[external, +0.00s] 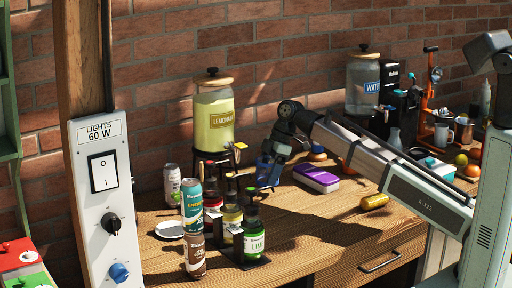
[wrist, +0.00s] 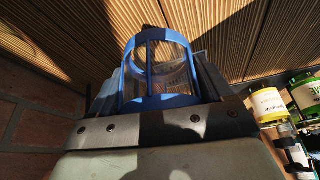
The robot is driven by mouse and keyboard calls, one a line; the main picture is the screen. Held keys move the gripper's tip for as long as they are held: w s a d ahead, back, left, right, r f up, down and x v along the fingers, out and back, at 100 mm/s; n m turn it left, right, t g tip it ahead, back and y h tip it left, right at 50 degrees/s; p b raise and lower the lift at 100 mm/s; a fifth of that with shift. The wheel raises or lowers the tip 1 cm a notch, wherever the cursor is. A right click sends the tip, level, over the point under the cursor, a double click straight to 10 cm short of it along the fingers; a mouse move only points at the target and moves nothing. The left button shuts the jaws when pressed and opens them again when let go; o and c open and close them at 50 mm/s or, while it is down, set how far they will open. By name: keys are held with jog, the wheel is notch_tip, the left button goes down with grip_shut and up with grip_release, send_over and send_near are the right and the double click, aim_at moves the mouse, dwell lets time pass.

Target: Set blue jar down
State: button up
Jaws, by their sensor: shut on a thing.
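The blue jar (wrist: 160,65) is a clear vessel in a blue frame with a ring and upright bars. It sits between the two fingers of my gripper (wrist: 160,80), which is shut on it. In the external view my gripper (external: 272,160) reaches down over the back middle of the table, and the blue jar (external: 264,172) shows there as a small blue shape, partly covered by the gripper. Whether the jar's bottom touches the table (external: 320,240) cannot be told.
Several bottles, including a green-labelled one (external: 254,237), and cans (external: 192,205) stand left of my gripper. A lemonade dispenser (external: 214,115) stands behind, near the brick wall.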

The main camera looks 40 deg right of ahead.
jog(key=shift+f, duration=2.15)
jog(key=shift+f, duration=0.1)
jog(key=o, duration=1.1)
jog(key=v, duration=1.2)
